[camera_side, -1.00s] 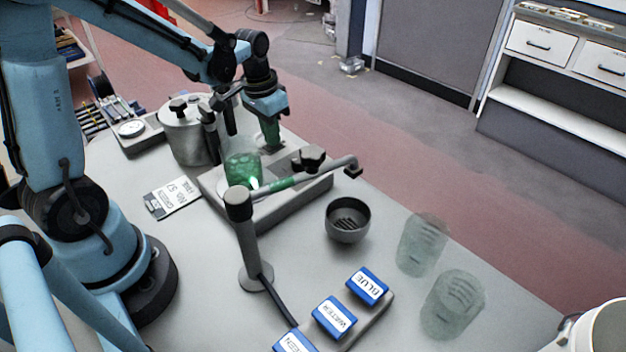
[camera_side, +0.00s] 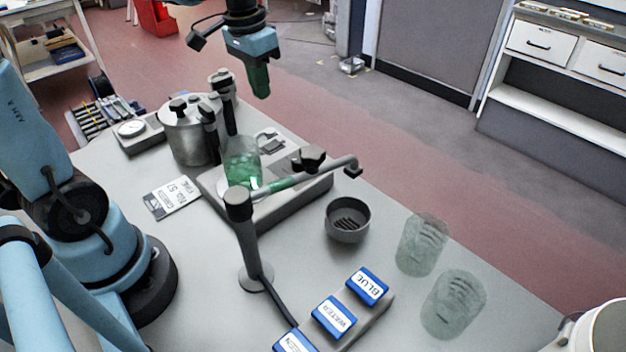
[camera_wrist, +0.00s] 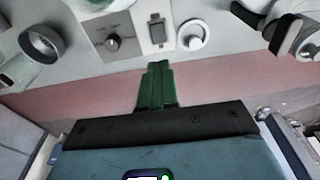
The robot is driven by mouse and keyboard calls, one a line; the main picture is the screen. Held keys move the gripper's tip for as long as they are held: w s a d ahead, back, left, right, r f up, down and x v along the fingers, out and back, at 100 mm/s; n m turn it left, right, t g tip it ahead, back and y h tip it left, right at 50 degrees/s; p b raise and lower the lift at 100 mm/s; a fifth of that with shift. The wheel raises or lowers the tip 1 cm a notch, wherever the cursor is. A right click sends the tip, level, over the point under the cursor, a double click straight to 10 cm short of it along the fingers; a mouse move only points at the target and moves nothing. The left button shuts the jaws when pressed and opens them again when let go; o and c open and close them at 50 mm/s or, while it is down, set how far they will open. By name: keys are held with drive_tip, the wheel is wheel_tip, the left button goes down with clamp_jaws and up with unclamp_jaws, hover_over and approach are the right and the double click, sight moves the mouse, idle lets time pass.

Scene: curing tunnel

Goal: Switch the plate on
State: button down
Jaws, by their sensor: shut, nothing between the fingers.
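The plate (camera_side: 285,208) is a grey flat unit on the bench in the side view, under a beaker (camera_side: 242,152) of green contents. Its dark knob (camera_side: 308,158) stands on its right part. In the wrist view, the plate's panel (camera_wrist: 134,22) carries the knob (camera_wrist: 113,44) and a rectangular rocker switch (camera_wrist: 157,31) in a pale frame. I cannot tell the switch's position. My gripper (camera_side: 262,92) is raised beyond the plate's far edge, apart from it. Its green fingers (camera_wrist: 155,88) are shut and empty, below the switch in the wrist picture.
A post with a side arm (camera_side: 238,205) stands in front of the plate. A steel pot (camera_side: 188,135) is left of it. Open floor lies behind the bench.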

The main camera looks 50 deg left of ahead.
sight(277, 141)
drive_tip(key=shift+s+r, duration=0.1)
drive_tip(key=shift+r, duration=1)
drive_tip(key=shift+w+d+r, duration=0.1)
drive_tip(key=shift+w+r, duration=0.05)
drive_tip(key=shift+w, duration=0.2)
drive_tip(key=f, duration=0.4)
drive_tip(key=w+f, duration=0.1)
drive_tip(key=f, duration=0.9)
drive_tip(key=shift+w, duration=0.35)
